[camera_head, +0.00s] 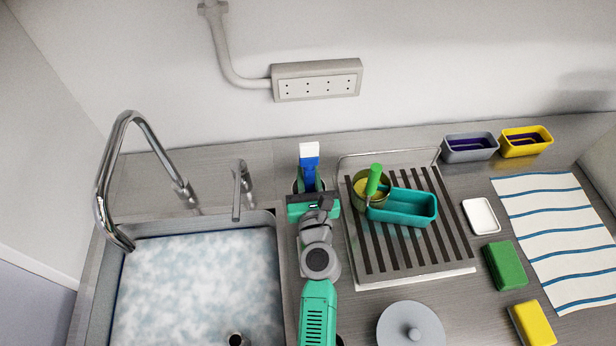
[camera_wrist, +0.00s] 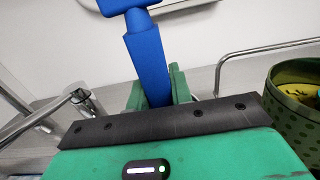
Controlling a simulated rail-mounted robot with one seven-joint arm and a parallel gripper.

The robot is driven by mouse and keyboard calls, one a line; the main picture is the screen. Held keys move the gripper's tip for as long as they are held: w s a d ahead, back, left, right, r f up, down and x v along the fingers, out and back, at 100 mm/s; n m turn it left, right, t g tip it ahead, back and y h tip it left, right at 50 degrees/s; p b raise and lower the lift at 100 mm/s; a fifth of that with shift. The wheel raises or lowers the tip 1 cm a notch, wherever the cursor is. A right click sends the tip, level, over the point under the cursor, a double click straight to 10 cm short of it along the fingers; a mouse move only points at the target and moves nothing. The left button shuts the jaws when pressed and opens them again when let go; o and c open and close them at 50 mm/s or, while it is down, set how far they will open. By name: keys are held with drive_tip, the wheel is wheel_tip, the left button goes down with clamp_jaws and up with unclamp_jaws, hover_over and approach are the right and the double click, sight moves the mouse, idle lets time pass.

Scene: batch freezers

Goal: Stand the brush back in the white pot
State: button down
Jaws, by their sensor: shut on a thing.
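The brush (camera_head: 309,163) has a blue handle and a white top end. It points up in front of the back wall in the head view. My gripper (camera_head: 311,194) is shut on its handle, above the counter strip between sink and drying rack. In the wrist view the blue brush (camera_wrist: 146,58) rises between the green fingers of my gripper (camera_wrist: 158,90), leaning slightly. I cannot make out the white pot clearly; my gripper hides the area beneath the brush, and the brush's lower end is hidden too.
A foam-filled sink (camera_head: 200,280) with a tap (camera_head: 103,190) is at left. On the striped rack (camera_head: 385,255) at right stand a spotted pot (camera_head: 359,197) with a green-handled tool and a teal tub (camera_head: 405,210). A grey lidded thing (camera_head: 410,326) stands in front.

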drive_tip(key=f, duration=0.3)
drive_tip(key=shift+s+g, duration=0.3)
drive_tip(key=c, duration=1.2)
unclamp_jaws()
drive_tip(key=shift+a, duration=0.1)
drive_tip(key=shift+o, duration=0.2)
drive_tip(key=shift+s+r, duration=0.2)
drive_tip(key=shift+r, duration=0.1)
drive_tip(key=s, duration=0.2)
drive_tip(key=s+r+p, duration=0.1)
drive_tip(key=s, duration=0.1)
drive_tip(key=s+d, duration=0.1)
drive_tip(key=s, duration=0.2)
drive_tip(key=shift+d+r, duration=0.1)
drive_tip(key=shift+r, duration=0.15)
drive_tip(key=shift+w+r+p, duration=0.15)
drive_tip(key=shift+r+p, duration=0.05)
drive_tip(key=shift+p, duration=0.1)
drive_tip(key=shift+r, duration=0.1)
